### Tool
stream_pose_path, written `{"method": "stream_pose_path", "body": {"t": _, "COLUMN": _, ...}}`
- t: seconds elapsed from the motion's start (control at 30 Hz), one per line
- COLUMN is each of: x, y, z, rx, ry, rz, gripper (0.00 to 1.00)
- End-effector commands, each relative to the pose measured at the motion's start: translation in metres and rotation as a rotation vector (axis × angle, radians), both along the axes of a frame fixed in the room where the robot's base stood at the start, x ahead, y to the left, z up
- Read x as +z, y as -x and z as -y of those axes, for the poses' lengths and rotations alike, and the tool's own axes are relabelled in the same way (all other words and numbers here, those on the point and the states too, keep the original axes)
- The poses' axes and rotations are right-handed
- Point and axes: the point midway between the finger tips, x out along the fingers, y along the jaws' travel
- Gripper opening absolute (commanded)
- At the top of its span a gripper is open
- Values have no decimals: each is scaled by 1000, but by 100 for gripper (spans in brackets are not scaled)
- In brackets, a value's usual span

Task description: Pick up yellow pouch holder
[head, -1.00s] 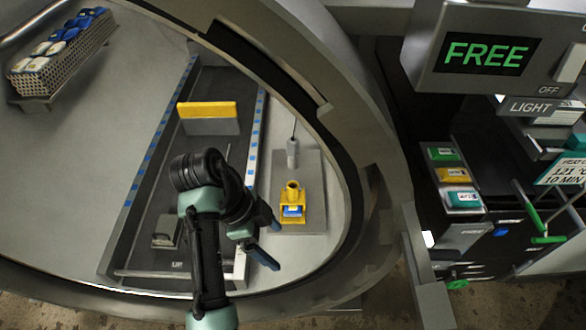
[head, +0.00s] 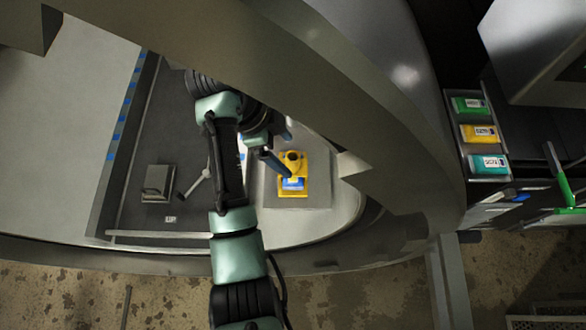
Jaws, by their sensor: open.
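The yellow pouch holder (head: 293,160) stands on a grey plate (head: 298,205) inside the round vessel, with a blue pouch (head: 293,184) at its front. My gripper (head: 281,149) is just left of and above the holder, with its dark blue fingers apart and nothing seen between them. One finger points toward the holder's left side. I cannot tell whether it touches the holder. My arm hides the floor left of the holder.
The vessel's thick curved rim (head: 400,130) arches over and to the right of the holder. A small grey block (head: 157,182) lies on the dark track at left. Green, yellow and teal labelled boxes (head: 479,133) sit on a rack outside at right.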

Motion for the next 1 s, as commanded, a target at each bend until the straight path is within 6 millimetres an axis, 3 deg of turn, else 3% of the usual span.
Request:
{"method": "stream_pose_path", "body": {"t": 0.33, "x": -29, "y": -1, "z": 13, "rx": 0, "ry": 0, "rz": -2, "gripper": 90}}
{"method": "stream_pose_path", "body": {"t": 0.6, "x": -64, "y": -4, "z": 29, "rx": 1, "ry": 0, "rz": -1, "gripper": 90}}
{"method": "stream_pose_path", "body": {"t": 0.9, "x": -69, "y": -5, "z": 31, "rx": 1, "ry": -1, "rz": 1, "gripper": 90}}
{"method": "stream_pose_path", "body": {"t": 1.0, "x": -69, "y": -5, "z": 31, "rx": 1, "ry": -1, "rz": 1, "gripper": 74}}
